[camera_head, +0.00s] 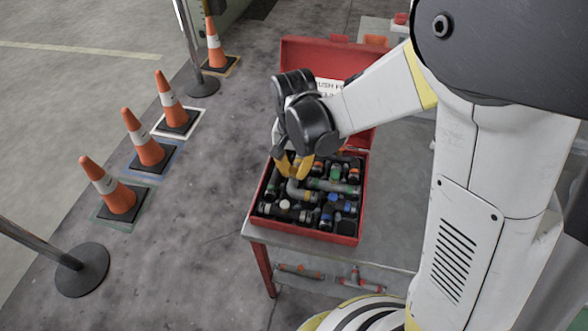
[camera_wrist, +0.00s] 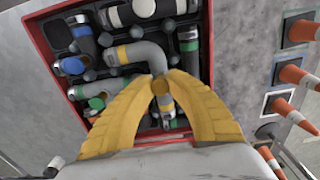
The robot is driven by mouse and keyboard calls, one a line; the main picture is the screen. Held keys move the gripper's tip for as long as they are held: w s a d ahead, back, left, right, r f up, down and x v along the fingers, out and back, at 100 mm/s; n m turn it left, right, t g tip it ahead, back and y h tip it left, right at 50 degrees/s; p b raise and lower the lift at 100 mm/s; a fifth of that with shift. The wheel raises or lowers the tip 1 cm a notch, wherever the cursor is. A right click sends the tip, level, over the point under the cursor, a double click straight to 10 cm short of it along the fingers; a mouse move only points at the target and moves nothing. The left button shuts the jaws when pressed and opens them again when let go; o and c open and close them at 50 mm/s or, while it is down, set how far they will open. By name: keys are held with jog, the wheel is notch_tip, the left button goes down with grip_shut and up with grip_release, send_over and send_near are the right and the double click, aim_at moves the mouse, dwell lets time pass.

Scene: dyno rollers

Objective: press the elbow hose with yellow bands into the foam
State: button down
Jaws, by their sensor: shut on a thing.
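The grey elbow hose with yellow bands (camera_wrist: 150,57) bends in the middle of the wrist view, with one yellow band on its left arm and another just below the fingertips. My gripper (camera_wrist: 161,84) has its yellow fingers closed on the hose near its bend. In the head view the gripper (camera_head: 293,168) points down over the box, with the hose (camera_head: 298,191) just below it. The hose lies at or close to the dark foam (camera_wrist: 88,18) in the red case (camera_head: 346,239). I cannot tell how deep it sits. The fingers hide part of the hose.
Several other hoses with green, blue, white and orange bands fill the foam around it. The red lid (camera_head: 312,58) stands open behind. The case rests on a grey table (camera_head: 385,258); a lower shelf holds more parts. Traffic cones (camera_head: 118,200) and a post stand on the left floor.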

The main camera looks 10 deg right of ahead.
jog(key=shift+f, duration=0.2)
jog(key=shift+f+b, duration=0.3)
jog(key=shift+b, duration=0.15)
jog(key=shift+f+b, duration=0.35)
jog(key=c, duration=1.3)
grip_release()
jog(key=shift+c, duration=0.2)
jog(key=shift+r, duration=0.15)
notch_tip(320, 180, up, 12)
jog(key=shift+f, duration=0.1)
jog(key=s+d+r+n+t, duration=0.4)
jog(key=s+d+t, duration=0.3)
jog(key=s+d, duration=0.3)
jog(key=d, duration=0.3)
jog(key=shift+s+d+r, duration=0.25)
jog(key=shift+s+r, duration=0.1)
jog(key=shift+s, duration=0.05)
